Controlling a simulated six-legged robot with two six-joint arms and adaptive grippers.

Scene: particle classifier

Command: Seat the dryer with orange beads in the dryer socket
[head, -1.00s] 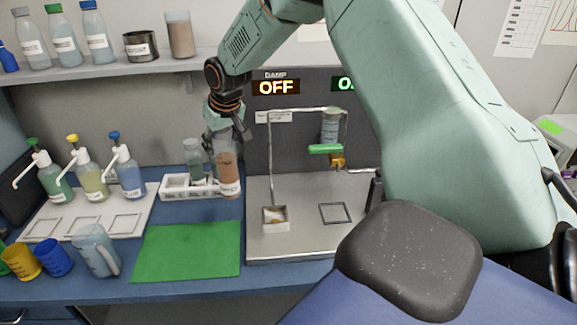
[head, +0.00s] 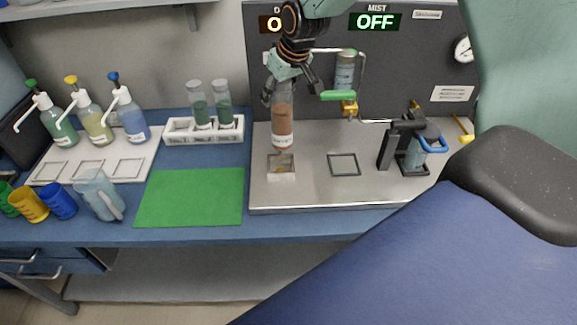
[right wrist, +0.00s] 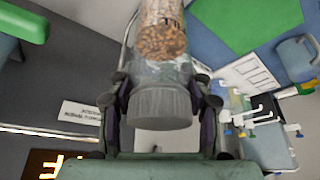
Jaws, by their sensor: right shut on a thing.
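The dryer with orange beads (head: 282,118) is a clear upright tube with a white label near its lower end. My right gripper (head: 281,88) is shut around its upper part; in the right wrist view the grey cap (right wrist: 160,108) sits between the fingers, with the orange-brown beads (right wrist: 161,42) beyond it. The tube's lower end is directly over a small pale square holder (head: 281,174) on the metal deck, which looks like the dryer socket. I cannot tell whether they touch. My left gripper is not in view.
A white rack (head: 177,136) holds two dryers with green beads (head: 202,112). A green-handled valve (head: 338,96) and pipe frame stand right of the held dryer. A square outline (head: 344,164) lies on the metal deck (head: 310,186). The green mat (head: 190,197) is clear.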

